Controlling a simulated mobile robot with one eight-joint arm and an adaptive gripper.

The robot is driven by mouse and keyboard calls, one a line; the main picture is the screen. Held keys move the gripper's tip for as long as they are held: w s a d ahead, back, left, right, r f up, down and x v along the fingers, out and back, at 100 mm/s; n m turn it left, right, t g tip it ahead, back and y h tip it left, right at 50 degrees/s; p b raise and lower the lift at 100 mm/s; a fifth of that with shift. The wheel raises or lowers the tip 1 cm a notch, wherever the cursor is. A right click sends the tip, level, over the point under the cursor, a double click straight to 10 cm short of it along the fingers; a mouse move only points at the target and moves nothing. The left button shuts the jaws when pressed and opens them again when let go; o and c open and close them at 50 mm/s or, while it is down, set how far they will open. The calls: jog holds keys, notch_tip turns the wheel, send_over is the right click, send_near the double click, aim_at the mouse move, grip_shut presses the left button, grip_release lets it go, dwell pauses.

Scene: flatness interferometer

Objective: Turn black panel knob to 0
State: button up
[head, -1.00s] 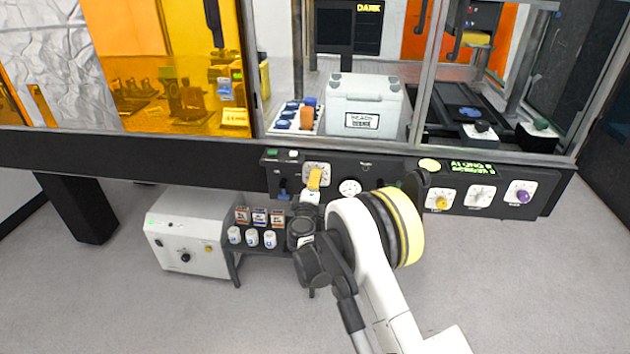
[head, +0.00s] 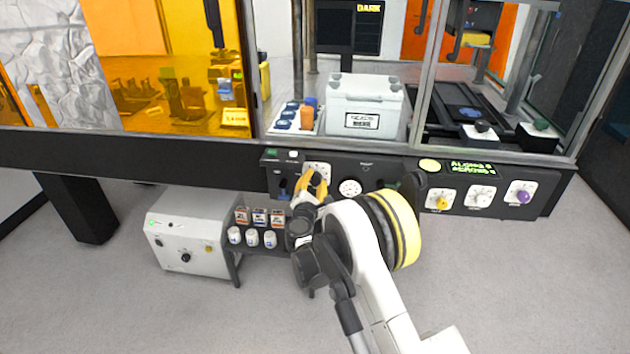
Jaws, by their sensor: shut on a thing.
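My gripper (head: 312,184), with yellow and dark fingers, is at a white dial plate (head: 321,168) on the left part of the black control panel (head: 408,198). It is shut on the knob at that plate, which I take to be the black panel knob. The fingers cover the knob, so its pointer and setting cannot be read. Only the upper part of the plate shows above the fingers.
A round white gauge (head: 350,188) sits just right of my gripper. Farther right are a yellow knob (head: 441,203), a white dial (head: 479,197) and a purple knob (head: 524,196). Below left are a white box unit (head: 185,240) and a small rack with white containers (head: 252,238).

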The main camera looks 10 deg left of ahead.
jog(key=n, duration=0.4)
jog(key=shift+n, duration=2.6)
jog(key=o, duration=1.2)
jog(key=s, duration=1.2)
jog(key=shift+a, duration=0.2)
